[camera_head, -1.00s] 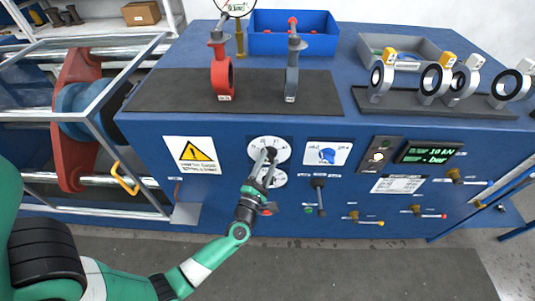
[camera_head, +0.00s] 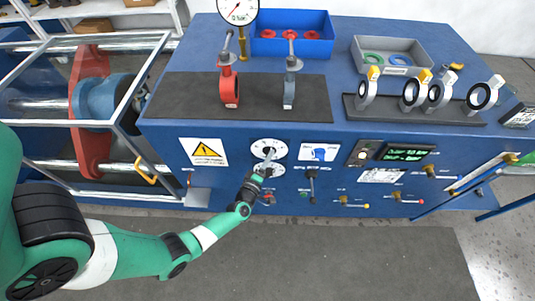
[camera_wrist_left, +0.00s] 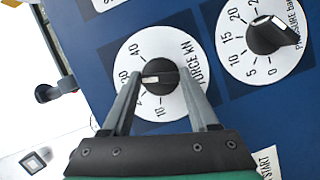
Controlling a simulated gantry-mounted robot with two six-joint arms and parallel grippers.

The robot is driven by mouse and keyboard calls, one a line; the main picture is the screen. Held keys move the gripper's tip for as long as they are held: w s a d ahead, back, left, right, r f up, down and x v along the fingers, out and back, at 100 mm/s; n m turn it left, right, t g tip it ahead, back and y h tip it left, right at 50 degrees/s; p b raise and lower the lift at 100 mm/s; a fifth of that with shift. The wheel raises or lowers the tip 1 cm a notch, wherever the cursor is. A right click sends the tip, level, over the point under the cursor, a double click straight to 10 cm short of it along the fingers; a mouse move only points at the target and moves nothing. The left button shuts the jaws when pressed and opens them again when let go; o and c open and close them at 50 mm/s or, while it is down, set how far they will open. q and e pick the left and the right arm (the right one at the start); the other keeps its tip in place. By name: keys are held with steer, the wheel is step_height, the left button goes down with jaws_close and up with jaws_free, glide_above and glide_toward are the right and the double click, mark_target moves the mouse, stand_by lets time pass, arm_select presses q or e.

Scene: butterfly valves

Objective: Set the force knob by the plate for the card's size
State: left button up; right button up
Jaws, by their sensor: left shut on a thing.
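The force dial (camera_head: 268,148) is the upper white dial on the blue bench front; the wrist view shows its "FORCE kN" scale (camera_wrist_left: 190,58). My left gripper (camera_wrist_left: 160,82) is shut on its black knob (camera_wrist_left: 160,73), one finger on each side. The knob's pale mark lies roughly crosswise in the wrist view; its exact reading is unclear. The left gripper also shows in the head view (camera_head: 265,163). A white printed plate (camera_head: 380,175) is on the bench front, its text too small to read.
The pressure dial (camera_wrist_left: 264,40) is beside the force dial. A black-handled lever (camera_head: 312,183) and a lit display (camera_head: 406,152) are to the right. A red valve (camera_head: 229,88) and a grey valve (camera_head: 290,88) stand on the dark mat. The floor in front is clear.

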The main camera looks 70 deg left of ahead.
arm_select(q)
steer(key=shift+m+p, duration=0.4)
steer(key=shift+p, duration=0.15)
steer(key=o, duration=1.4)
steer(key=p+v, duration=0.3)
steer(key=v, duration=0.8)
steer(key=shift+s+d+r+p, duration=0.1)
steer(key=shift+d+r+p, duration=0.15)
steer(key=shift+p, duration=0.15)
